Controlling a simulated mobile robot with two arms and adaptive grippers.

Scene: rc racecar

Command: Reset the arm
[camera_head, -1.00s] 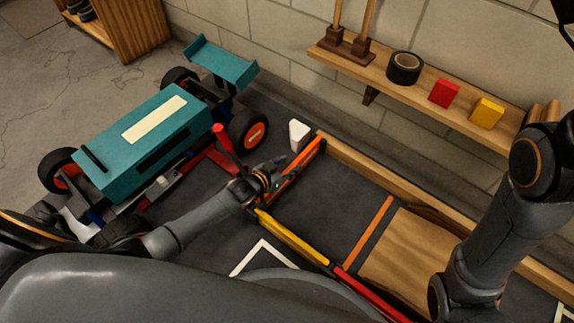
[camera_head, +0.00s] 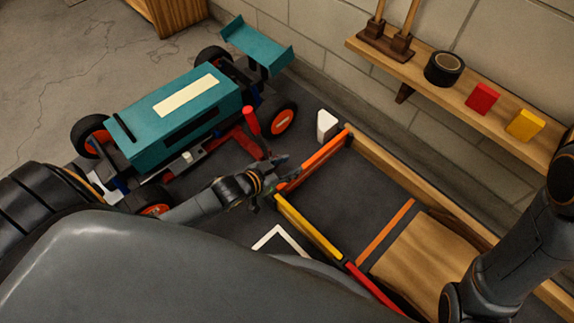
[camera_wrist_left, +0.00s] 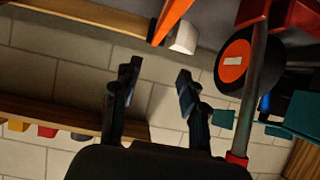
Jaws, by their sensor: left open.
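My left gripper (camera_head: 278,172) is over the dark mat, between the teal RC car (camera_head: 185,120) and the orange-edged frame. In the left wrist view its two fingers (camera_wrist_left: 158,88) are apart with nothing between them. The car stands on the mat with a raised rear wing (camera_head: 257,48), and a red-capped rod (camera_head: 250,122) rises beside its near side. My right arm (camera_head: 510,250) comes down at the right edge of the head view; its gripper is out of frame.
A wall shelf (camera_head: 430,75) holds black tape (camera_head: 444,68), a red block (camera_head: 482,98) and a yellow block (camera_head: 525,125). A white block (camera_head: 326,125) stands by the frame's corner. A wooden panel (camera_head: 415,258) lies at right. Bare mat (camera_head: 345,190) is inside the frame.

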